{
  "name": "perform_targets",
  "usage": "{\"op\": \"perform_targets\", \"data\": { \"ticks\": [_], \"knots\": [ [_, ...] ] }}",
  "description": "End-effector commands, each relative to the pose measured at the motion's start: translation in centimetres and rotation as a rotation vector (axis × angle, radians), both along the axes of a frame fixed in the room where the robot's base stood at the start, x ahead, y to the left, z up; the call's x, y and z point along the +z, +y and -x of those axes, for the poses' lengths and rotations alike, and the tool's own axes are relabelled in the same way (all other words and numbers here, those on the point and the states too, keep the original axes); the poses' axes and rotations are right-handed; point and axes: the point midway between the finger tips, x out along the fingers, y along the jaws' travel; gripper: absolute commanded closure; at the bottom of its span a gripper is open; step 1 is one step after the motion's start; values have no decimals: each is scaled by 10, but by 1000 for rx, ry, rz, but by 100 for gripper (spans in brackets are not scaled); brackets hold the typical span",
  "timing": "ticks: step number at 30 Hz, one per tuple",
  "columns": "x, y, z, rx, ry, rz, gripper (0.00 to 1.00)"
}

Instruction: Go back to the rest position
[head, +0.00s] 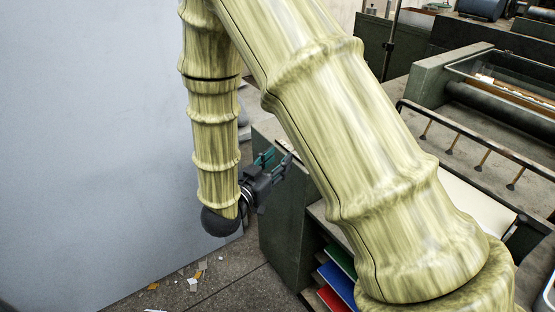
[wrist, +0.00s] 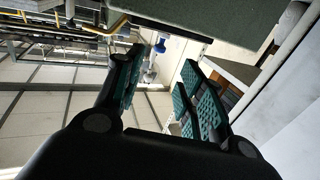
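My gripper (head: 274,166) shows in the head view at the end of my bamboo-patterned arm, beside the dark green machine body (head: 287,215). Its two teal-padded fingers are apart and point up and to the right. In the wrist view my gripper (wrist: 160,85) also has its fingers apart, with nothing between them. I see no object held. Part of the machine behind my arm is hidden in the head view.
A grey-blue wall panel (head: 90,140) stands at the left. The feeder machine with rollers (head: 500,105) fills the right. Coloured boards (head: 338,285) sit low in the machine's side. Paper scraps (head: 193,284) lie on the floor.

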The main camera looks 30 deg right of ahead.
Motion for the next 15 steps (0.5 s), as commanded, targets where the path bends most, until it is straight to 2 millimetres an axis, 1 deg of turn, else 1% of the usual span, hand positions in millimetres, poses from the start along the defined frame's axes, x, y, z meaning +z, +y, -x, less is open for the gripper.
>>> {"op": "perform_targets", "data": {
  "ticks": [6, 8, 9, 11, 14, 15],
  "knots": [
    [0, 0, 0, 1, 1, 0, 61],
    [-4, -1, 0, 8, 9, -6, 61],
    [-9, -1, -1, 20, 23, -14, 61],
    [-22, -2, -2, 50, 56, -36, 61],
    [-60, -3, 0, 130, 152, -96, 61],
    [-79, -3, 2, 169, 201, -126, 61]
  ]
}}
